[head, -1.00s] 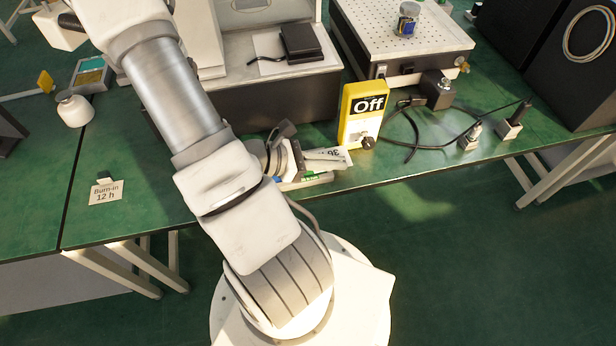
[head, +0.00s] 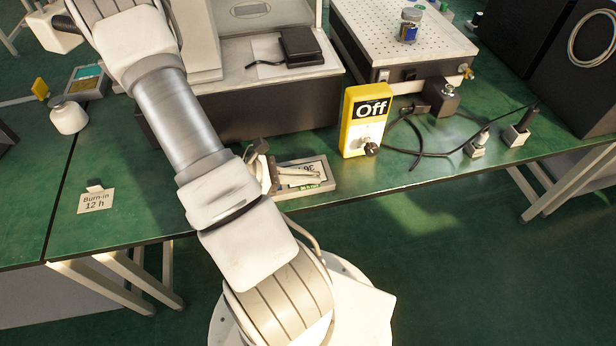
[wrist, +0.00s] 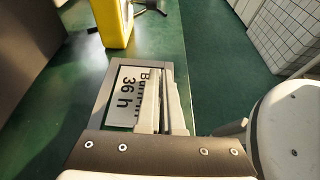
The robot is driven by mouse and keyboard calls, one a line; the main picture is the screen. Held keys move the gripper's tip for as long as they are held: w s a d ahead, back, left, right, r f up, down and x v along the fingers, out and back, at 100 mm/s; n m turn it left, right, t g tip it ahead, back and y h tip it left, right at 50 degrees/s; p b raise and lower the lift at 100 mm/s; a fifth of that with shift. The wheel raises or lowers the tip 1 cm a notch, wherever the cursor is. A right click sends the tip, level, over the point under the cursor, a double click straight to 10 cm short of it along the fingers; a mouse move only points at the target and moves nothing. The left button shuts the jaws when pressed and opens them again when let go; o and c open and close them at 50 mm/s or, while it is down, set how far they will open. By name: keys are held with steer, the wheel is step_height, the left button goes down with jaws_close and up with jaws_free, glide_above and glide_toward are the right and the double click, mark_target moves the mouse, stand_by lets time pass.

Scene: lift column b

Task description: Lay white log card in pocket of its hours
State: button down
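The white log card (wrist: 125,92) reads "Burn-in 36 h" and appears flat inside a grey-rimmed shallow pocket (wrist: 103,105) in the wrist view. In the head view the card (head: 318,168) also shows within the pocket (head: 326,187), which has a green label on its front edge. My gripper (wrist: 160,78) is directly over the card's right part, its two narrow fingers close together and hiding that side. Whether the fingers still pinch the card cannot be told. A second marker reading "Burn-in 12 h" (head: 96,201) stands at the left on the green bench.
A yellow "Off" box (head: 362,120) stands right behind the pocket, with a black cable and small plugs (head: 477,148) further right. A dark-fronted instrument (head: 250,105) stands behind. The bench's front edge runs close to the pocket. Bench around the 12 h marker is clear.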

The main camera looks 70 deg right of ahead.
steer(key=shift+f, duration=0.15)
steer(key=c, duration=1.1)
jaws_free()
steer(key=shift+o, duration=0.2)
steer(key=shift+s, duration=0.1)
